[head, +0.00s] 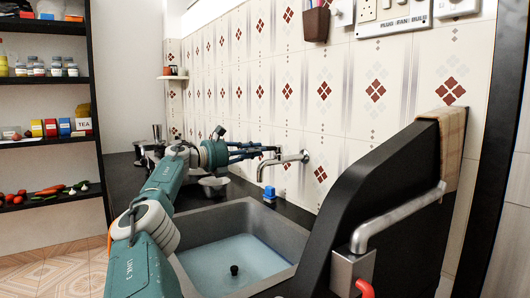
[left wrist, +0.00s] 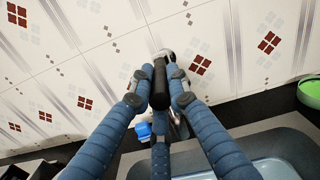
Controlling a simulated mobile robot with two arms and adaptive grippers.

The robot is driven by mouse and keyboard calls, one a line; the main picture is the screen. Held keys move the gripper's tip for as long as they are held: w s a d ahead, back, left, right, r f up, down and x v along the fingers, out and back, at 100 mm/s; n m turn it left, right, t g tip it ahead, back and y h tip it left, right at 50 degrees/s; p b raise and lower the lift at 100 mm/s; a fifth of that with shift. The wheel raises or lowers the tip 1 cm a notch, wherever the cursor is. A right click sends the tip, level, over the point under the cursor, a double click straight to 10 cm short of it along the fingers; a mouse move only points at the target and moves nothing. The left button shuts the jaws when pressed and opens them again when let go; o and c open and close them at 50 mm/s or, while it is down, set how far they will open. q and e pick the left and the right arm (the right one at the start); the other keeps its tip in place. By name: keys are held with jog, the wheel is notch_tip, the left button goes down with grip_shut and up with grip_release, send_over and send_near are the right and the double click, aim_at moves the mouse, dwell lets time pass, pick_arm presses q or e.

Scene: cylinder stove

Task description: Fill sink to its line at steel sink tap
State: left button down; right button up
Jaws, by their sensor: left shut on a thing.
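The steel sink tap (head: 284,163) comes out of the tiled wall, with its spout bent down over the back of the sink (head: 205,219). Pale blue water (head: 215,262) lies in the basin, with a small black plug-like knob (head: 234,270) standing in it. I cannot make out a fill line or a stream from the spout. My left gripper (head: 268,151) reaches across to the tap at the wall. In the left wrist view its blue fingers (left wrist: 159,88) are closed around the black tap handle (left wrist: 159,72). My right gripper is out of view.
A small blue item (head: 268,195) stands on the sink's back rim beneath the tap. A bowl (head: 214,185) and steel cups stand on the dark counter behind my arm. A tall black panel (head: 400,180) with a grey pipe (head: 395,218) bounds the right. Shelves (head: 45,141) stand far left.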

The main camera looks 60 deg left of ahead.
pick_arm(q)
jog(key=shift+r, duration=0.25)
jog(key=c, duration=1.8)
grip_release()
jog(key=shift+w, duration=0.15)
jog(key=shift+c, duration=0.2)
jog(key=shift+o, duration=0.9)
jog(key=shift+w+f, duration=0.2)
jog(key=shift+w, duration=0.2)
jog(key=shift+s, duration=0.3)
jog(key=shift+s+f, duration=0.1)
jog(key=shift+f, duration=0.05)
